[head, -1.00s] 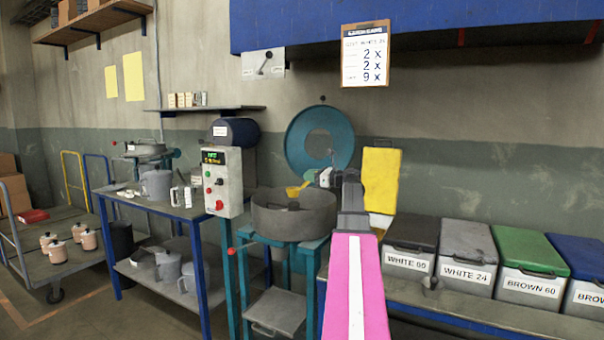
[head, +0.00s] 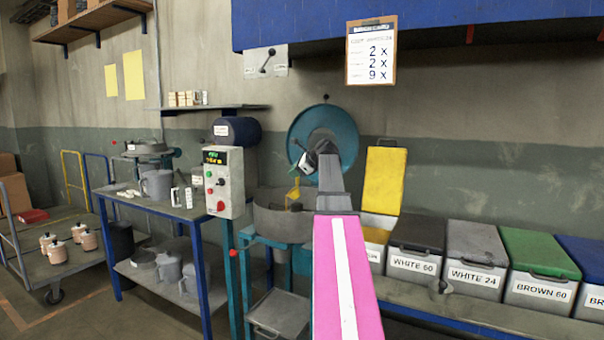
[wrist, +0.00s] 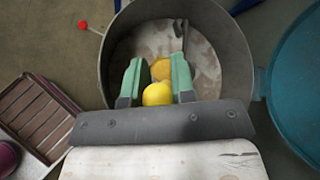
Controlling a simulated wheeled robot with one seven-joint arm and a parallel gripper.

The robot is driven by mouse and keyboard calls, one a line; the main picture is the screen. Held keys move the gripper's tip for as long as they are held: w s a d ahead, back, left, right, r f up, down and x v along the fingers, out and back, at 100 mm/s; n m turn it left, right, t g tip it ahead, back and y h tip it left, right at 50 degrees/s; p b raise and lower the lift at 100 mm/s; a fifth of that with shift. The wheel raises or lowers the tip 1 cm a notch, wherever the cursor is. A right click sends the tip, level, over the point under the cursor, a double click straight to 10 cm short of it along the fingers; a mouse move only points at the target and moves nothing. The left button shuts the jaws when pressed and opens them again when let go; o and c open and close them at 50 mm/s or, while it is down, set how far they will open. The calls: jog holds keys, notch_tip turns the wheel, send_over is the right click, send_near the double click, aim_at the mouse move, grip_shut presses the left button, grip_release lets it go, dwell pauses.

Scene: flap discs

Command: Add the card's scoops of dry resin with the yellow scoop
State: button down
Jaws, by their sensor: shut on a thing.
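My gripper (wrist: 157,85) is shut on the yellow scoop (wrist: 158,93), between its two green fingers in the wrist view. In the head view the yellow scoop (head: 293,190) hangs over the round grey mixing pan (head: 283,222). The pan (wrist: 108,62) shows pale patches on its floor and a dark arm inside. I cannot tell how much is in the scoop.
Closed bins stand to the right: White 60 (head: 414,264), White 24 (head: 474,272) and Brown 60 (head: 540,290). A control box (head: 223,182) with a green display stands left of the pan. A teal disc (head: 303,130) is behind it. A blue-legged table (head: 160,205) holds jugs.

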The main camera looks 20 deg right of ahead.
jog(key=w+a+f+n+g+h, duration=0.1)
jog(key=w+a+f+g+h, duration=0.1)
jog(key=a+h, duration=0.3)
jog(key=w+a+f+n+g+h, duration=0.2)
jog(key=a+h, duration=0.3)
jog(key=a, duration=0.1)
jog(key=shift+w+a+n+g+h, duration=0.2)
jog(key=shift+n+g+h, duration=0.1)
jog(key=shift+g, duration=0.1)
dwell(1.1)
jog(key=s+d+r+m+t+y, duration=0.1)
jog(key=s+d+m+t+y, duration=0.2)
jog(key=d+y, duration=0.5)
jog(key=s+d+r+m+t+y, duration=0.1)
jog(key=s+d+m+t+y, duration=0.2)
jog(key=d+t+y, duration=0.3)
jog(key=shift+s+d+r+m+y, duration=0.4)
jog(key=shift+d+y, duration=0.5)
jog(key=shift+d, duration=1)
jog(key=shift+s+f, duration=0.1)
